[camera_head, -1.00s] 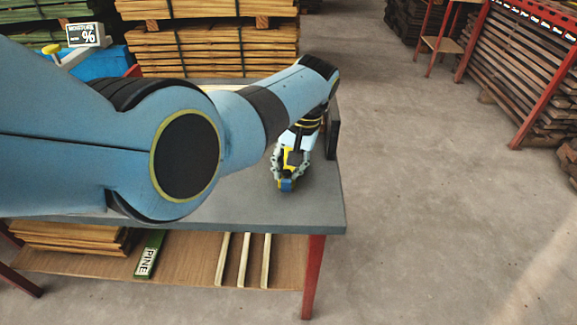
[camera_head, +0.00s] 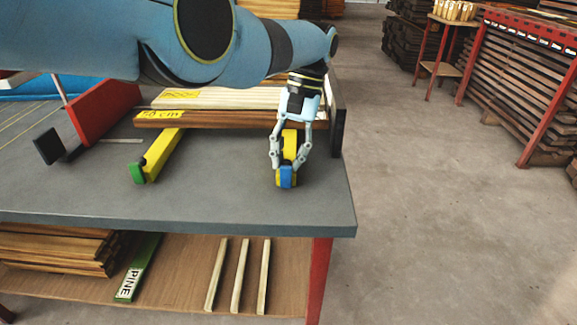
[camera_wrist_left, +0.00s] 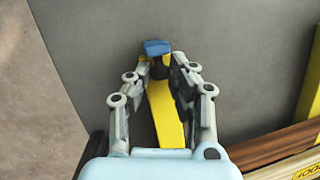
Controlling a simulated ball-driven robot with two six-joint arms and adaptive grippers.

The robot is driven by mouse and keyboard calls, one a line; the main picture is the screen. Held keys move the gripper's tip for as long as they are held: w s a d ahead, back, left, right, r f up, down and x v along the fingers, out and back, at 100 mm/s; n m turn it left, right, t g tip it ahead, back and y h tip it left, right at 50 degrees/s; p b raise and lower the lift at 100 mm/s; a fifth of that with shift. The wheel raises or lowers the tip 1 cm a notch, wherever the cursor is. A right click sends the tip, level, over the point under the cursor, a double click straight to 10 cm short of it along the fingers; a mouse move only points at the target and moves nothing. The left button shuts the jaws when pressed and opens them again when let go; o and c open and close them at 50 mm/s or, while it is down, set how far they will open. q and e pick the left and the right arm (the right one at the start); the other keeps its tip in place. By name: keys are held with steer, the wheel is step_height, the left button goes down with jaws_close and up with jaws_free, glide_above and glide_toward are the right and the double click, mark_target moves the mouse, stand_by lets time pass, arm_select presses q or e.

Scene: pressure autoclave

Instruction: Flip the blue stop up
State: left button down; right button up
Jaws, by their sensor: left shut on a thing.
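The blue stop (camera_head: 286,176) is a small blue block at the near end of a yellow bar (camera_head: 290,143), close to the table's right front. My left gripper (camera_head: 288,168) reaches down over this end, one finger on each side, and is shut on the stop. In the left wrist view the blue stop (camera_wrist_left: 158,47) shows just past the fingertips (camera_wrist_left: 161,68), above a dark joint on the yellow bar (camera_wrist_left: 165,115). The fingers hide part of the stop, so I cannot tell its exact tilt. My right gripper is out of view.
A second yellow bar (camera_head: 163,153) ends in a green stop (camera_head: 137,172) to the left. Boards (camera_head: 200,119) lie behind. A red part (camera_head: 105,110) with a black pad (camera_head: 48,146) stands further left. A black upright piece (camera_head: 338,132) is at the table's right edge. The front tabletop (camera_head: 215,205) is clear.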

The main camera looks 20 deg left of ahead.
arm_select(q)
steer(key=c, duration=1.2)
jaws_free()
